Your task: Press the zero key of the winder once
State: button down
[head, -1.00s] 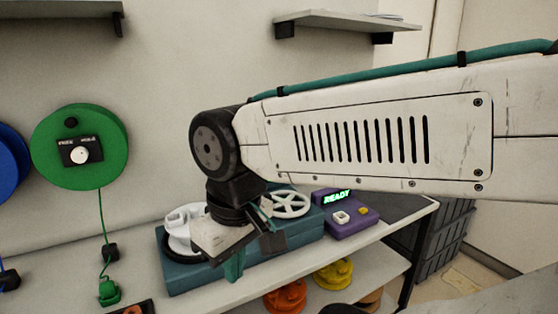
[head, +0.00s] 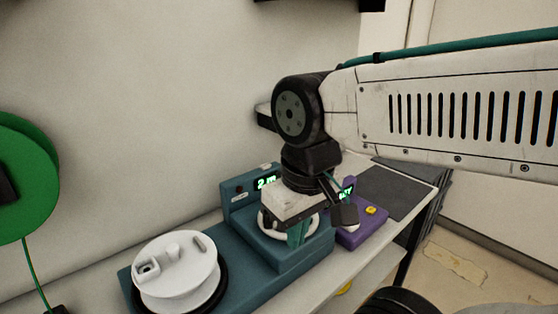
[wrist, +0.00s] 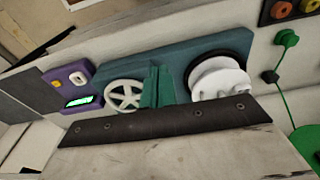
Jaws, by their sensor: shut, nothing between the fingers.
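The winder (head: 222,243) is a long teal box on the bench, with a white spool (head: 178,262) at its left end. A lit display reading "2 m" (head: 266,182) stands on its raised back housing. A small pale piece shows on top of that housing; I cannot tell whether it is the zero key. My gripper (head: 298,236) is shut and empty, its teal fingers pointing down in front of the winder's white handwheel (head: 268,222), partly hiding it. In the wrist view the shut fingers (wrist: 157,84) appear between the handwheel (wrist: 123,95) and the spool (wrist: 218,80).
A purple box (head: 362,232) with a lit display and a yellow button (head: 371,210) stands right of the winder. A dark mat (head: 394,192) lies beyond it. A green wall disc (head: 25,185) hangs at left with a cord. The bench edge runs along the front.

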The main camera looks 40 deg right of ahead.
jog(key=w+r+t+y, duration=0.1)
jog(key=w+r+y, duration=0.1)
jog(key=w, duration=0.5)
jog(key=r+m+t, duration=0.2)
jog(key=m+t, duration=0.5)
send_over(266, 166)
jog(key=shift+s+d+f+h, duration=0.1)
jog(key=shift+s+d+h, duration=0.2)
jog(key=shift+h, duration=0.1)
jog(key=shift+a, duration=0.1)
jog(key=shift+f, duration=4.45)
jog(key=shift+f, duration=0.1)
jog(key=shift+f, duration=0.3)
